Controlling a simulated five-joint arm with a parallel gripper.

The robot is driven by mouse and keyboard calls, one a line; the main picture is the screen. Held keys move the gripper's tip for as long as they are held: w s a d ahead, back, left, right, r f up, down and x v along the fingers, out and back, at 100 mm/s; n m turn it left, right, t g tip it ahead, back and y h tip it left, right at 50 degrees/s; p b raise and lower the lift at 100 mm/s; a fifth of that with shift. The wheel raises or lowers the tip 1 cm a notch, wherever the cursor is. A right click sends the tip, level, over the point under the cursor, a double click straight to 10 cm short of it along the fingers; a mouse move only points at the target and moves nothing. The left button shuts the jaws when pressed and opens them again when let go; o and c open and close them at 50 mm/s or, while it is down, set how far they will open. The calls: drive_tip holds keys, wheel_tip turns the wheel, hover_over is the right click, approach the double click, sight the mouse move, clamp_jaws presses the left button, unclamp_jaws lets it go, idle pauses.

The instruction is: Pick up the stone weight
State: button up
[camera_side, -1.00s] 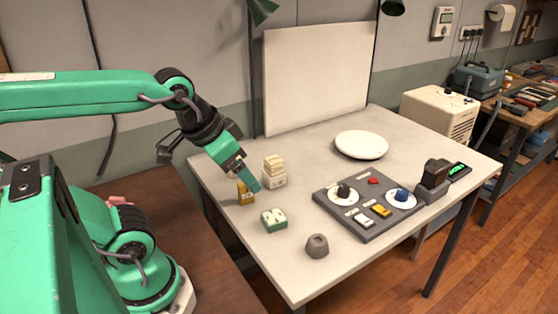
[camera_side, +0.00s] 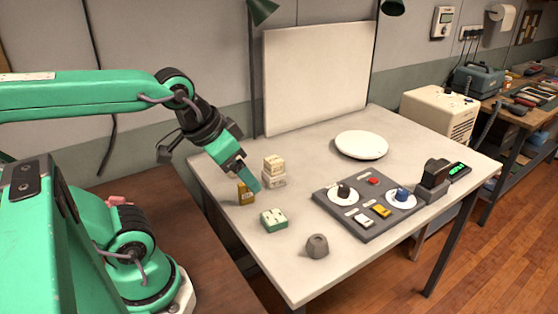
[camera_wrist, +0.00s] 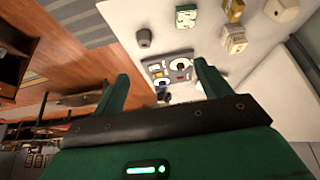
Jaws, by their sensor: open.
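The stone weight (camera_side: 317,246), a small grey faceted block with a dark hollow in its top, stands near the front edge of the pale table. It also shows in the wrist view (camera_wrist: 144,37), beyond the fingers and left of centre. My gripper (camera_side: 252,183) is over the table's left part, beside the cream blocks and the mustard block, up and left of the stone weight and apart from it. In the wrist view my gripper (camera_wrist: 160,82) has its two green fingers spread apart with nothing between them.
A green block (camera_side: 273,220) lies between my gripper and the stone weight. Stacked cream blocks (camera_side: 274,172) and a mustard block (camera_side: 245,194) stand close to my fingers. A grey control panel (camera_side: 348,222) is to the right, with a white plate (camera_side: 361,145) behind it.

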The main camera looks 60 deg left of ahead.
drive_tip(key=shift+w, duration=0.1)
drive_tip(key=m+g, duration=0.2)
drive_tip(key=g, duration=0.3)
hover_over(318, 239)
wheel_tip(318, 239, down, 16)
drive_tip(key=shift+r, duration=0.2)
drive_tip(key=shift+f+g, duration=0.3)
drive_tip(key=shift+f, duration=1.4)
drive_tip(key=shift+f, duration=2.55)
